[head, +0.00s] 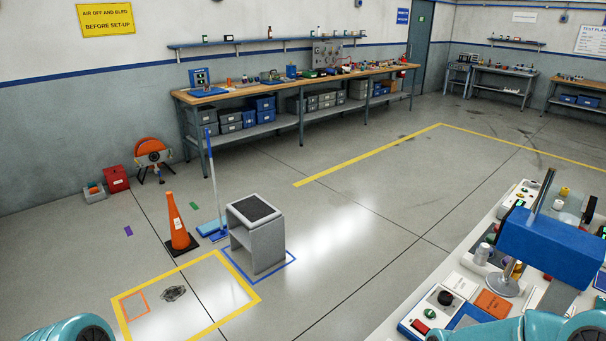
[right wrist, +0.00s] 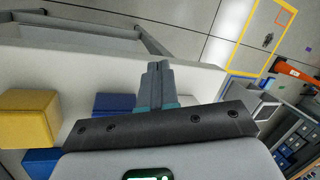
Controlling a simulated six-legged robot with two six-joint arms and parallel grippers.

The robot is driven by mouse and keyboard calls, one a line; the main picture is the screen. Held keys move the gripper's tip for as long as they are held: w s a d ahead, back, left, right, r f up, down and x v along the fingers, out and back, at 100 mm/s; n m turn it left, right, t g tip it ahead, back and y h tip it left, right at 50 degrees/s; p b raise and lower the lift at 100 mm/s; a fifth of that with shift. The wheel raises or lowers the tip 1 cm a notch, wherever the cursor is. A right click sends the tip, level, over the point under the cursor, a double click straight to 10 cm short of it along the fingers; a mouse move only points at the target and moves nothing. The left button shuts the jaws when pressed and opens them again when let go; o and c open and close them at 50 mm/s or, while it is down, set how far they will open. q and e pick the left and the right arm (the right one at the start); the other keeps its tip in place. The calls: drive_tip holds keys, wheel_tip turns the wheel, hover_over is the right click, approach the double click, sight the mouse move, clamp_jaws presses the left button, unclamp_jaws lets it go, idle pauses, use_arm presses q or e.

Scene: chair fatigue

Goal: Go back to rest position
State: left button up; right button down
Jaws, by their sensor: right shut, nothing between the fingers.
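My right gripper (right wrist: 158,68) shows in the right wrist view with its two grey fingers pressed together and nothing between them. It is over or beside a pale surface (right wrist: 75,75), with yellow and blue blocks at the left. I cannot tell its height above that surface. In the head view only teal parts of my arms show, at the bottom left corner and along the bottom right. Neither gripper's fingers can be seen there, and my left gripper is out of view.
A cluttered white bench (head: 385,310) with a blue device (head: 553,245) stands close at the right. On the floor are an orange cone (head: 177,225), a grey stool (head: 258,240) and a yellow-taped area (head: 233,313). The middle floor is clear. A long workbench (head: 300,87) lines the wall.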

drive_tip(key=s+a+f+n, duration=0.2)
drive_tip(key=s+a+f, duration=0.3)
drive_tip(key=s, duration=0.4)
drive_tip(key=s+a+f+n, duration=0.1)
drive_tip(key=s+a+f, duration=0.2)
drive_tip(key=s+f, duration=0.45)
wheel_tip(320, 180, down, 9)
drive_tip(key=b, duration=1)
drive_tip(key=shift+r+y, duration=0.2)
drive_tip(key=shift+y, duration=0.2)
drive_tip(key=c, duration=1.4)
unclamp_jaws()
drive_tip(key=shift+f, duration=0.15)
drive_tip(key=o, duration=0.5)
drive_tip(key=shift+w, duration=0.1)
drive_tip(key=shift+r, duration=0.2)
